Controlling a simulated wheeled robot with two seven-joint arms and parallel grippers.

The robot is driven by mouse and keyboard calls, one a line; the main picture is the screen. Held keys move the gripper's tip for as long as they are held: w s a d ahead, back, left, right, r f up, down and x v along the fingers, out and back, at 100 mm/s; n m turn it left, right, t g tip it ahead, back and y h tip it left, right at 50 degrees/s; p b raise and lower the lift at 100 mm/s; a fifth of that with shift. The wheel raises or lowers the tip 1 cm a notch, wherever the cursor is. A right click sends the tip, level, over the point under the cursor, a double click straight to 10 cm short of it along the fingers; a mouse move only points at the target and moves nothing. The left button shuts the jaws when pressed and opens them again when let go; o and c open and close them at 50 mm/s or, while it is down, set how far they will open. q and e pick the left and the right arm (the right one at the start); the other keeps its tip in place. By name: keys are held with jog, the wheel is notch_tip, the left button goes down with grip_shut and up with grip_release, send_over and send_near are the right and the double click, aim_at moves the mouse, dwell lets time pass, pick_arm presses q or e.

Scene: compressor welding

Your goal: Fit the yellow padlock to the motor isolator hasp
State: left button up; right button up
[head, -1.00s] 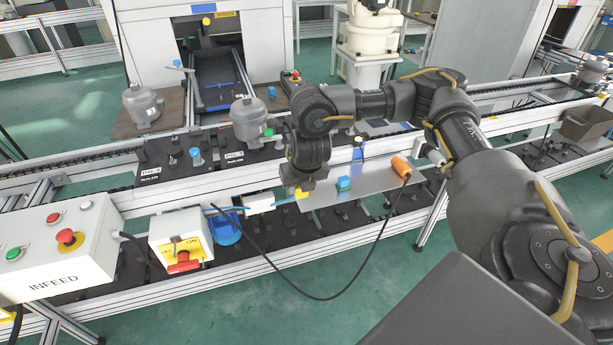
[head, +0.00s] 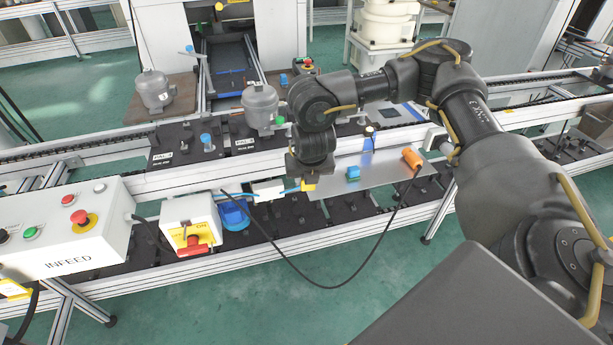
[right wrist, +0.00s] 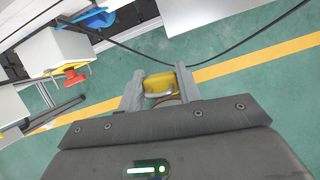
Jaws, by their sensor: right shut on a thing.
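The yellow padlock (right wrist: 158,84) is between the two fingers of my right gripper (right wrist: 160,92), which is shut on it. In the head view the padlock (head: 308,186) shows as a small yellow patch under the right gripper (head: 311,180), above the front of the conveyor frame. The motor isolator is a white box (head: 186,211) with a yellow plate and a red handle (head: 193,247), left of and apart from the gripper. In the right wrist view the isolator (right wrist: 58,50) is at upper left. Its hasp is too small to make out. My left gripper is not in view.
A blue motor (head: 234,214) and a white junction box (head: 268,190) lie between isolator and gripper. The INFEED control box (head: 75,228) is at left. A metal plate (head: 385,178) carries a blue item (head: 353,172) and an orange-handled tool (head: 412,158) with a hanging black cable (head: 335,286).

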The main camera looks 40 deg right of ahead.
jog(key=s+a+r+m+g+y, duration=0.1)
jog(key=s+a+r+m+g, duration=0.3)
jog(key=m, duration=1.1)
jog(key=s+a+r+m+g+y, duration=0.1)
jog(key=s+a+r+m+g, duration=0.3)
jog(key=m, duration=1.1)
jog(key=a, duration=0.3)
jog(key=shift+s+a+r+m+g, duration=0.2)
jog(key=shift+a+r+m+g, duration=0.05)
jog(key=shift+a+m+g, duration=0.1)
